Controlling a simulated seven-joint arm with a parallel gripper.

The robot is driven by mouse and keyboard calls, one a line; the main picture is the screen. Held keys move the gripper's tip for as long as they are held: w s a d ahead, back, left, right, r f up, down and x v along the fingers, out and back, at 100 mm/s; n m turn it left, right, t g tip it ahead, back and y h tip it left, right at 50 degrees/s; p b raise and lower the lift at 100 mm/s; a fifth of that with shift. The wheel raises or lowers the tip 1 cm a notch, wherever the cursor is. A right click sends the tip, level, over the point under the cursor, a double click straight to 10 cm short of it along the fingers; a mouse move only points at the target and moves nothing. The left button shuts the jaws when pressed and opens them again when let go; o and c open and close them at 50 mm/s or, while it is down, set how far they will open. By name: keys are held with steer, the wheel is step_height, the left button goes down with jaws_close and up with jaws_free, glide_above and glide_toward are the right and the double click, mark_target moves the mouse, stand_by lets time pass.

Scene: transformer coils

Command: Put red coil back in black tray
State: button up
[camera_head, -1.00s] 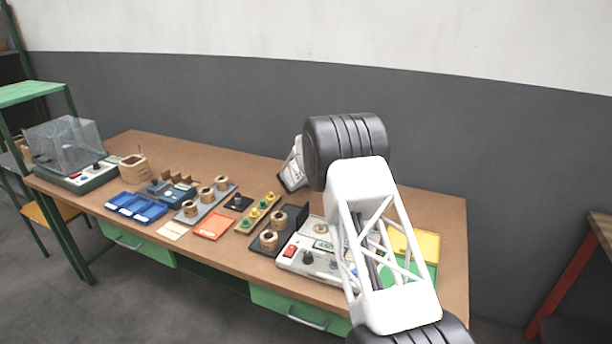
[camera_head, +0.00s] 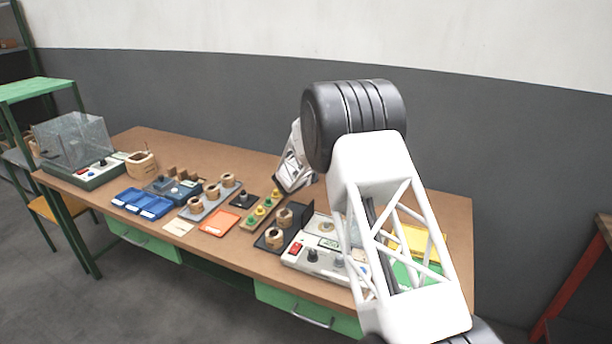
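The black tray (camera_head: 262,243) lies near the front edge of the table, just left of the grey control unit. Two tan coils show there: one at the front (camera_head: 274,239) inside the tray, and one behind it (camera_head: 284,218), at or over the tray's rear part. I cannot tell which coil is the red one; no red marking shows at this size. My gripper (camera_head: 283,187) points down a little above and behind the rear coil, partly hidden by my arm. Its fingers are too small to read, and a gap seems to show between it and the coil.
A grey control unit (camera_head: 309,262) stands right of the tray. Blue trays (camera_head: 142,204) and a clear-covered box (camera_head: 72,145) stand farther left.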

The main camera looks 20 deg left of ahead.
steer(key=shift+s+r, duration=0.1)
steer(key=shift+s, duration=0.35)
stand_by(0.7)
